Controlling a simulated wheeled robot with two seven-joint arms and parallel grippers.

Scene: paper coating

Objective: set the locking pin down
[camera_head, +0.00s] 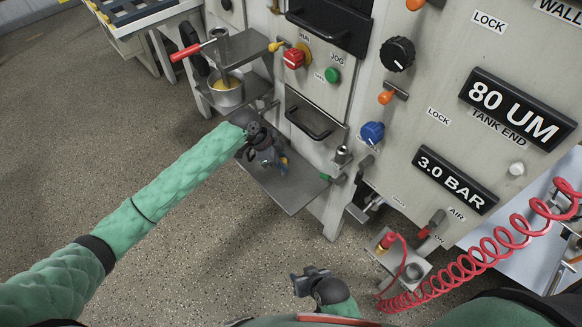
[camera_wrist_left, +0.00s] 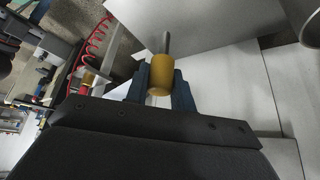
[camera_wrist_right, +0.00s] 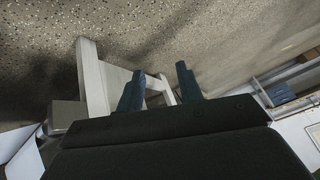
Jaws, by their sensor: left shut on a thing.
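The locking pin has a yellow grip (camera_wrist_left: 160,75) and a thin grey metal shaft, seen in the left wrist view. My left gripper (camera_head: 280,162) is shut on the yellow grip, with one blue finger on each side, and the shaft points away from the gripper. In the head view the gripper and pin are over a grey metal shelf (camera_head: 292,198) at the machine's front; I cannot tell whether the pin touches it. My right gripper (camera_wrist_right: 157,85) is empty, its fingers apart; in the head view it is low in the middle (camera_head: 305,281), over the floor.
A metal cup (camera_head: 227,94) stands on a ledge left of the shelf, below a red-handled tool (camera_head: 190,50). A black drawer handle (camera_head: 309,123) and a blue knob (camera_head: 372,132) are on the machine front. A coiled red hose (camera_head: 470,262) hangs at right.

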